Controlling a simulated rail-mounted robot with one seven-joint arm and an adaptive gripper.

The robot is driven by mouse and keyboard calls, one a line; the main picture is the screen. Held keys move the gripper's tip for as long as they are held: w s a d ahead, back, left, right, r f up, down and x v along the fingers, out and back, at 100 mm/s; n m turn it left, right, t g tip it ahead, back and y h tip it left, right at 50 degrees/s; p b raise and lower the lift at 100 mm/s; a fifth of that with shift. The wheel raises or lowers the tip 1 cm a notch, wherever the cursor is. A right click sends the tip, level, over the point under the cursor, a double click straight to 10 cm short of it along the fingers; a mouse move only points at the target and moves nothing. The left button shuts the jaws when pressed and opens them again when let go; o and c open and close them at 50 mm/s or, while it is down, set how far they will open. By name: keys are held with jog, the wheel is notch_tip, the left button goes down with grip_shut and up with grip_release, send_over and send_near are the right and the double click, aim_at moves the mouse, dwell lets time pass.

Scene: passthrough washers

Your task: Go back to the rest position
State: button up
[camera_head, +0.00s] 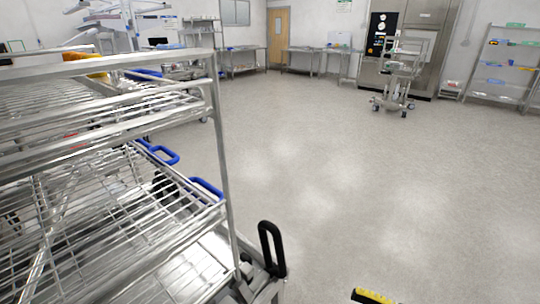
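My gripper is not in view in the head camera. A wire-shelf rack (218,160) of bright metal stands close at the left, with several tiers. Blue-handled items (206,188) show on or behind its shelves. The far end of the room holds a tall steel washer-like cabinet (420,40) with a dark panel (381,34). Nothing in this view shows what my gripper holds.
A wheeled cart (395,80) stands before the cabinet. Steel tables (243,54) line the back wall near a wooden door (278,38). A shelf rack (497,62) stands at the right. A black handle (271,248) juts out low at the near rack. The middle floor is clear.

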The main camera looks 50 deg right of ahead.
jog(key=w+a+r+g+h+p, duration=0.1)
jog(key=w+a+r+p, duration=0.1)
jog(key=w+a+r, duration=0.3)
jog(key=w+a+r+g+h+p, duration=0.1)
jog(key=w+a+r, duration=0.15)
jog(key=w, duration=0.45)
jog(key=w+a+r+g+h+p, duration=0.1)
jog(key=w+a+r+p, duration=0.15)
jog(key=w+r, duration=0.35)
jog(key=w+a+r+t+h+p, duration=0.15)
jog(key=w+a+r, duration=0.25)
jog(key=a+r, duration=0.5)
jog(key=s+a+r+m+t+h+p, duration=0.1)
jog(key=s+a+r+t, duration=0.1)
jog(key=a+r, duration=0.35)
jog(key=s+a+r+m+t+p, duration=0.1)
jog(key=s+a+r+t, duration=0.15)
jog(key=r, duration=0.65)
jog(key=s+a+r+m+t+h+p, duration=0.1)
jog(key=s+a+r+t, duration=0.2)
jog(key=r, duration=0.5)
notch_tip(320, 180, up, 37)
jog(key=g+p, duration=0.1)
jog(key=p, duration=3.6)
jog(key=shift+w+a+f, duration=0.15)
